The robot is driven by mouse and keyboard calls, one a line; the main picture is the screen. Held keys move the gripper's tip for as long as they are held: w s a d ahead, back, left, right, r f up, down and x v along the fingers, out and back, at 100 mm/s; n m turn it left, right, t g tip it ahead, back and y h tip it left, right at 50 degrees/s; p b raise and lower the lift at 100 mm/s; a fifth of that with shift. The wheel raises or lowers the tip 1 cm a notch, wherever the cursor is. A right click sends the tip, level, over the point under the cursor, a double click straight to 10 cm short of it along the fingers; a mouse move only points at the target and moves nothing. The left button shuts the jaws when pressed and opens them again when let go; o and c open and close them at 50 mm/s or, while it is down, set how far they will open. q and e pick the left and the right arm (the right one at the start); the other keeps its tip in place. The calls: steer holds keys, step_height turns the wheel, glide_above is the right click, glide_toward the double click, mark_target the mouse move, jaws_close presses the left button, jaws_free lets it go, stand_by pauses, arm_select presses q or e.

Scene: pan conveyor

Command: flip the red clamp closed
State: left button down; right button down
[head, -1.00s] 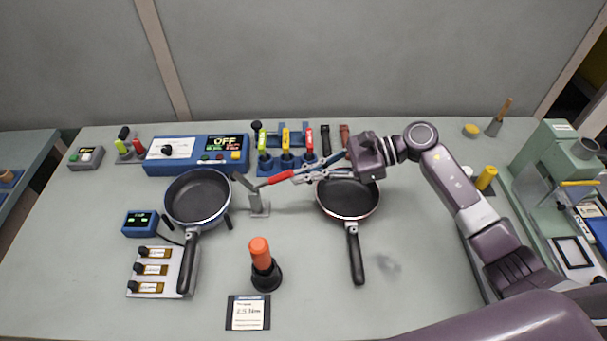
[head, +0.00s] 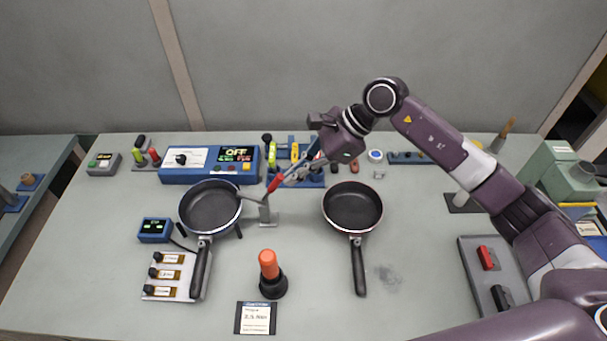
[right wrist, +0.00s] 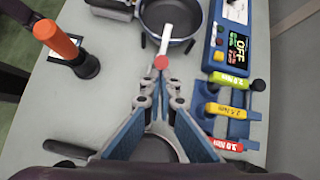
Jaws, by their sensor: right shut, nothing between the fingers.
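The red clamp has a grey post (head: 265,212) standing between the two pans. Its red handle (head: 274,184) slants up to the right, and a grey arm reaches left toward the rim of the left pan (head: 210,222). My right gripper (head: 287,178) is shut and empty, with its fingertips at the handle's upper end. In the right wrist view, the red handle end (right wrist: 161,62) sits just beyond the fingertips (right wrist: 159,92); I cannot tell whether they touch. The clamp's lower part is hidden there. My left gripper is not in view.
A second pan (head: 352,225) lies right of the clamp. An orange-handled tool (head: 268,265) stands in front. A blue control box (head: 208,178) and a rack of coloured-handled tools (head: 313,181) stand behind.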

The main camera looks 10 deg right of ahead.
steer(key=a+r+h, duration=0.1)
steer(key=a+h, duration=0.1)
steer(key=shift+w+a+r+h, duration=0.3)
steer(key=shift+r, duration=0.05)
steer(key=shift+a+b, duration=0.3)
steer(key=shift+b, duration=0.15)
steer(key=shift+w+a+r+b, duration=0.2)
steer(key=shift+a+b, duration=0.45)
steer(key=shift+a+r, duration=0.15)
steer(key=shift+a, duration=0.1)
steer(key=shift+r+b, duration=0.1)
steer(key=shift+b, duration=0.2)
steer(key=shift+a+r, duration=0.1)
steer(key=shift+a, duration=0.05)
